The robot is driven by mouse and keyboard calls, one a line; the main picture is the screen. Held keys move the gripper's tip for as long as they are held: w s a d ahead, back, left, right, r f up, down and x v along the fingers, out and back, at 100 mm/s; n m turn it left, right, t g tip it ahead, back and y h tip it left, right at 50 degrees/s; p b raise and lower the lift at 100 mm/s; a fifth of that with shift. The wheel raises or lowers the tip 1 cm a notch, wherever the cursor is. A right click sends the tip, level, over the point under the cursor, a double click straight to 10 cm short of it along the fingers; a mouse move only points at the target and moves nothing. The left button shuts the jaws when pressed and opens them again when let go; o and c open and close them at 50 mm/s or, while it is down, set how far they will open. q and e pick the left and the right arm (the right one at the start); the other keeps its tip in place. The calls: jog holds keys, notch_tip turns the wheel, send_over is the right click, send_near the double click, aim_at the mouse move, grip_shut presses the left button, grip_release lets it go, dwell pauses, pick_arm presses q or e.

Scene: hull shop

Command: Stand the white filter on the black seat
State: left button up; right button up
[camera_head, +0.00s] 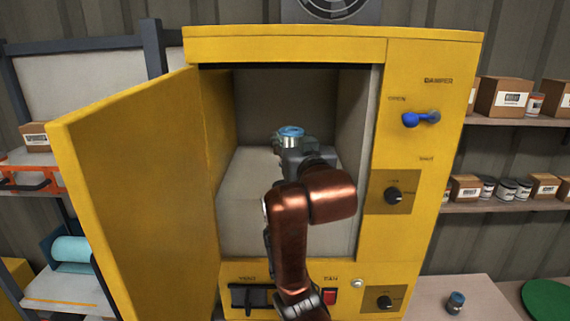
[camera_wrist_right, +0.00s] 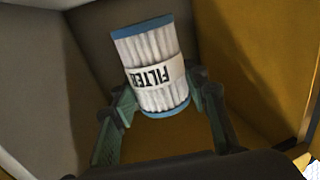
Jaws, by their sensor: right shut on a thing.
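The white filter (camera_wrist_right: 152,60) has blue end rings, pleated sides and a "FILTER" label, which reads upside down in the wrist view. My right gripper (camera_wrist_right: 166,95) is shut on its sides, one finger on each side. In the head view only the filter's blue ring (camera_head: 291,132) shows clearly, above my right gripper (camera_head: 293,149), inside the open yellow cabinet (camera_head: 430,55). The filter looks close to upright there. The black seat cannot be made out; my arm covers part of the cabinet's inside. My left gripper is out of view.
The cabinet door (camera_head: 135,185) stands open on the left. The right panel has a blue damper handle (camera_head: 420,118) and knobs (camera_head: 392,196). A red switch (camera_head: 330,296) sits below the opening. A small jar (camera_head: 455,303) stands on the table at right. Shelves flank the cabinet.

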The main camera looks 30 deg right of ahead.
jog(key=w+f, duration=0.3)
jog(key=shift+d+f, duration=0.25)
jog(key=shift+f, duration=0.05)
jog(key=f, duration=0.1)
jog(key=w+f, duration=0.1)
jog(key=f, duration=0.1)
jog(key=shift+f+p, duration=0.1)
jog(key=shift+p, duration=0.2)
jog(key=shift+f, duration=0.4)
jog(key=shift+d+f, duration=0.1)
jog(key=shift+f, duration=0.05)
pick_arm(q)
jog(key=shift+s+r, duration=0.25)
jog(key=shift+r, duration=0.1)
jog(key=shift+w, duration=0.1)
pick_arm(e)
jog(key=shift+f, duration=0.15)
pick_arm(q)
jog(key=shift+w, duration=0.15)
pick_arm(e)
jog(key=o, duration=1.2)
